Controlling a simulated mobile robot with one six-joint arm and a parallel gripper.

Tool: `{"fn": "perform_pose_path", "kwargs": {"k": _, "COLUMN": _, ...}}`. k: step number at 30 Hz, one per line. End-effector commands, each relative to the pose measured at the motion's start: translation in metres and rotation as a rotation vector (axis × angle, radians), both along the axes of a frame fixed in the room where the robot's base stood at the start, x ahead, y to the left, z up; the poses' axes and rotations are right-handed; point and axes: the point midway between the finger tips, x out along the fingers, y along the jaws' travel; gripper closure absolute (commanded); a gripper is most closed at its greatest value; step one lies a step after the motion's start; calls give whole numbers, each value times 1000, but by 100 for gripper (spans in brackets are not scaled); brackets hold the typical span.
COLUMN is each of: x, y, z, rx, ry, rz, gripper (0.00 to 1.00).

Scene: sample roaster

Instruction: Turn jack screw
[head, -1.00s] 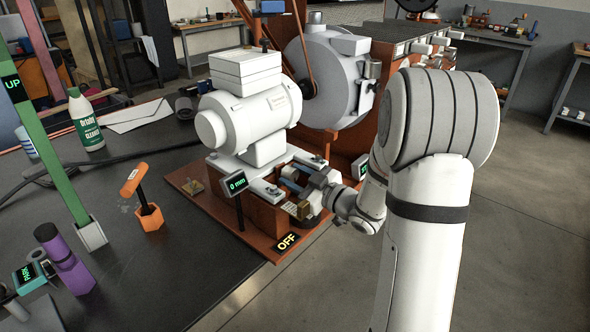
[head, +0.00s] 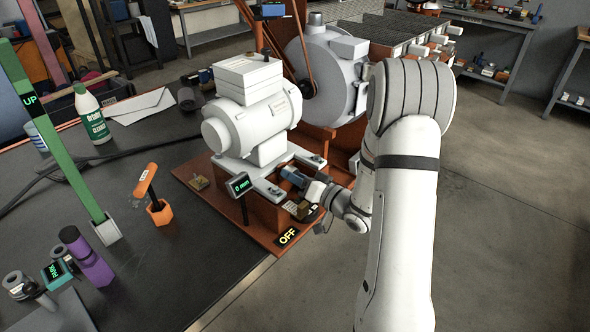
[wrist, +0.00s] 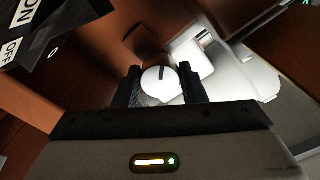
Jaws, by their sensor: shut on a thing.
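The jack screw shows in the wrist view as a round white knob (wrist: 160,84) with a dark line on its face. My gripper (wrist: 160,88) is shut on it, one dark finger on each side. In the head view my gripper (head: 318,190) reaches in at the front of the motor's base, and the knob itself is hidden there. The white motor (head: 252,118) sits on its slide plate above. A small display (head: 239,186) beside it reads 0 mm.
An ON/OFF switch plate (wrist: 22,30) is close by at the upper left of the wrist view. An OFF sign (head: 287,236) lies at the baseboard's front edge. An orange-handled tool in a holder (head: 156,213) and a cleaner bottle (head: 92,116) stand on the dark bench.

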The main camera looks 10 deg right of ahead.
Motion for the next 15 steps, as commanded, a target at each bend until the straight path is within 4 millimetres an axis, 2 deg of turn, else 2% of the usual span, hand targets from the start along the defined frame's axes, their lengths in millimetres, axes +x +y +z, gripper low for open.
{"fn": "perform_pose_path", "kwargs": {"k": 15, "x": -2, "y": 2, "z": 0, "rx": 381, "ry": 289, "rz": 2, "gripper": 85}}
